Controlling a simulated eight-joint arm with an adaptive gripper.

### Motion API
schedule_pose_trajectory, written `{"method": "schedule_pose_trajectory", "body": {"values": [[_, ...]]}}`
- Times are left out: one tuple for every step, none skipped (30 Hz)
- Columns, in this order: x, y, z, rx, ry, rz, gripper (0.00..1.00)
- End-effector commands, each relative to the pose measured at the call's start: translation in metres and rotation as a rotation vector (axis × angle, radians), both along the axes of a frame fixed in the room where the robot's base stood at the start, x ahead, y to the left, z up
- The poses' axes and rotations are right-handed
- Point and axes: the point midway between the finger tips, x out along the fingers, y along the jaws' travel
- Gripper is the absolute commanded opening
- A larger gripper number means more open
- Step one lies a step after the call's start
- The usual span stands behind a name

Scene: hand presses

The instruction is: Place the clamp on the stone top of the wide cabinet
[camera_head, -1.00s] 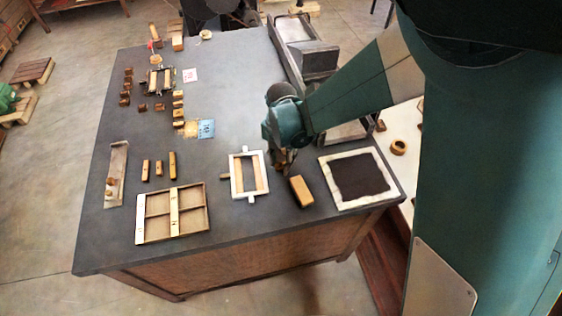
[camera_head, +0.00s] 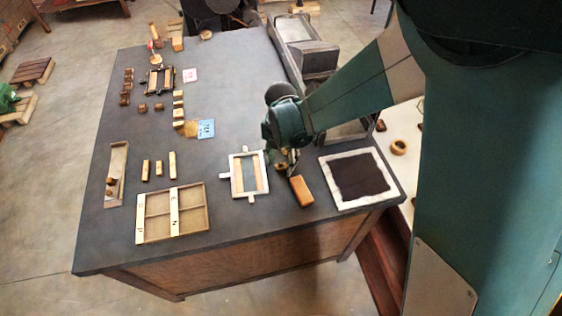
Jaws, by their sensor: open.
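The wide cabinet's stone top (camera_head: 240,100) is dark grey and carries many small things. I cannot tell for sure which thing is the clamp. A small pale frame (camera_head: 238,178) with short projecting ends lies flat near the front. A tan wooden block (camera_head: 301,190) lies to its right. My gripper (camera_head: 287,171) points down between the pale frame and the block, low over the stone top. It is open, and nothing shows held in it. Its fingers are small and partly dark in this view, so contact with the top or the block cannot be told.
A white-bordered dark panel (camera_head: 334,166) lies at the front right corner. A divided wooden tray (camera_head: 139,225) and a narrow tray (camera_head: 118,160) are on the left. Several small blocks and a dark-cornered frame (camera_head: 158,79) stand farther back. The middle is largely clear.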

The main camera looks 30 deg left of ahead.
Motion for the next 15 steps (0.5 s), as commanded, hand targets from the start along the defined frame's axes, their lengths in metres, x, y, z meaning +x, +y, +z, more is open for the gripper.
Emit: {"method": "schedule_pose_trajectory", "body": {"values": [[0.000, 0.000, 0.004, 0.000, 0.000, 0.000, 0.42], [0.000, 0.000, 0.005, 0.000, 0.000, 0.000, 0.42], [0.000, 0.000, 0.008, 0.000, 0.000, 0.000, 0.42], [0.000, 0.000, 0.011, 0.000, 0.000, 0.000, 0.42], [0.000, 0.000, 0.014, 0.000, 0.000, 0.000, 0.42], [0.000, 0.000, 0.018, 0.000, 0.000, 0.000, 0.42], [0.000, 0.000, 0.021, 0.000, 0.000, 0.000, 0.42], [0.000, 0.000, 0.025, 0.000, 0.000, 0.000, 0.42], [0.000, 0.000, 0.029, 0.000, 0.000, 0.000, 0.42], [0.000, 0.000, 0.033, 0.000, 0.000, 0.000, 0.42], [0.000, 0.000, 0.037, 0.000, 0.000, 0.000, 0.42], [0.000, 0.000, 0.043, 0.000, 0.000, 0.000, 0.42], [0.000, 0.000, 0.047, 0.000, 0.000, 0.000, 0.42], [0.000, 0.000, 0.051, 0.000, 0.000, 0.000, 0.42], [0.000, 0.000, 0.057, 0.000, 0.000, 0.000, 0.42]]}}
